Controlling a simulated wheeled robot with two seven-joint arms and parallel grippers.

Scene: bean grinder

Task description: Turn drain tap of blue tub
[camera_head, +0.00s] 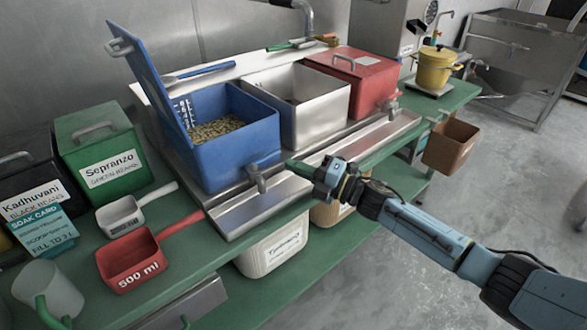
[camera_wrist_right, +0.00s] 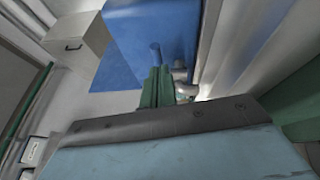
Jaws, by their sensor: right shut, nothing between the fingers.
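The blue tub (camera_head: 237,160) stands on the steel drainer of the green bench with its lid raised. Greenish beans lie inside it. Its grey drain tap (camera_head: 257,178) sticks out low on the front wall. My right gripper (camera_head: 290,163) is shut and empty, its green fingertips just right of the tap with a small gap in the head view. In the right wrist view the shut green fingers (camera_wrist_right: 156,84) point at the blue tub (camera_wrist_right: 140,45), with a grey tap part (camera_wrist_right: 181,78) close on their right. I cannot tell whether they touch. My left gripper is out of view.
A steel tub (camera_head: 305,105) and a red lidded tub (camera_head: 355,80) stand to the right of the blue one. A steel trough (camera_head: 250,207) runs under the taps. A white bin (camera_head: 272,248) stands below. Red and white scoops lie at left.

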